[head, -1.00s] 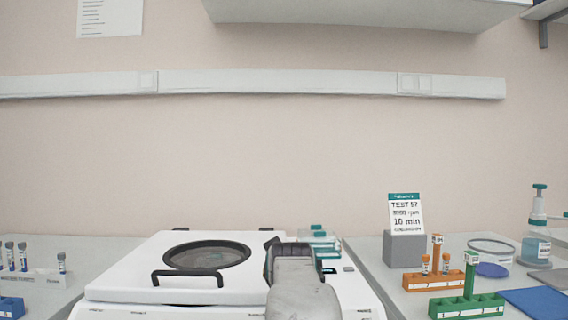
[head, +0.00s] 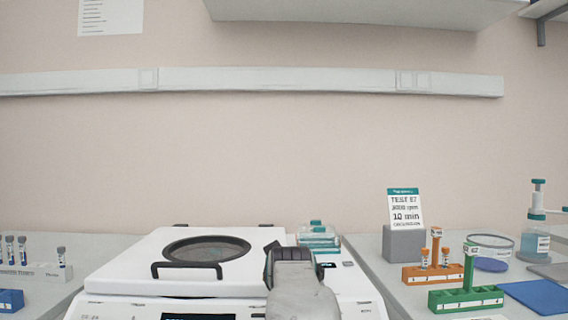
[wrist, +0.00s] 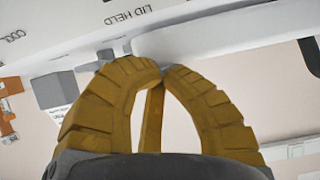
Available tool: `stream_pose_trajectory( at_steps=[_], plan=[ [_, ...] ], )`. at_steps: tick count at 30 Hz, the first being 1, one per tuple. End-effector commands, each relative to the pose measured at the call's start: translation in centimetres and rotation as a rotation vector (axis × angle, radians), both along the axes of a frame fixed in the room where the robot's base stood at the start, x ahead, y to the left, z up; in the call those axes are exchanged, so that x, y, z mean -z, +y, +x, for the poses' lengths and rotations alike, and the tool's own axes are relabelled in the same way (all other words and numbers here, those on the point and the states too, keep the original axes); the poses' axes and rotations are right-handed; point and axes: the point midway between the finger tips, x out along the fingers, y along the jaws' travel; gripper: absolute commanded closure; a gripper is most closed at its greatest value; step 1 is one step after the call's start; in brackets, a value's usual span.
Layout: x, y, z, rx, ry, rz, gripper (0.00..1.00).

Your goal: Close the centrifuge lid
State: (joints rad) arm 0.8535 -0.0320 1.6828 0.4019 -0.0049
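The white centrifuge (head: 345,290) stands on the bench. Its white lid (head: 130,268) lies nearly flat over the body, with a round dark window (head: 207,250) and a black handle (head: 187,270) at the front. I cannot tell whether it is fully down. My gripper (head: 275,248) is at the lid's right front side in the head view, partly hiding that corner. In the wrist view, the brown fingers (wrist: 158,68) curve together at the tips, close to the lid edge (wrist: 225,42) and the front panel marked "LID HELD" (wrist: 147,17). They hold nothing that I can see; contact is unclear.
Orange (head: 432,272) and green (head: 466,298) tube racks, a grey block with a sign (head: 405,243) and a pump bottle (head: 537,240) stand on the right. A white tube rack (head: 35,272) is on the left. A teal-lidded box (head: 318,238) sits behind my gripper.

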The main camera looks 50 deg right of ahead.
Motion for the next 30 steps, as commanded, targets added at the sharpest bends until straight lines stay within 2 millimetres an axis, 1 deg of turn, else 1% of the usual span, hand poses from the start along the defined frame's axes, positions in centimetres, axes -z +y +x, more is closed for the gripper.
stream_pose_trajectory(
  at_steps=[2, 5, 13, 16, 21, 27, 30],
  plan=[
    [0.0, 0.0, 0.1, -0.002, 0.005, 0.006, 1.0],
    [-0.9, 0.0, 0.2, -0.002, 0.004, 0.005, 1.0],
    [-4.7, -0.1, 0.5, -0.007, 0.0, 0.0, 1.0],
    [-4.7, 1.4, -0.8, -0.006, -0.003, -0.002, 1.0],
    [-5.4, 3.6, -2.8, -0.005, -0.003, -0.003, 1.0],
    [-6.0, 5.5, -4.6, -0.004, -0.003, -0.003, 1.0],
    [-6.3, 6.2, -5.2, -0.004, -0.002, -0.002, 1.0]
  ],
)
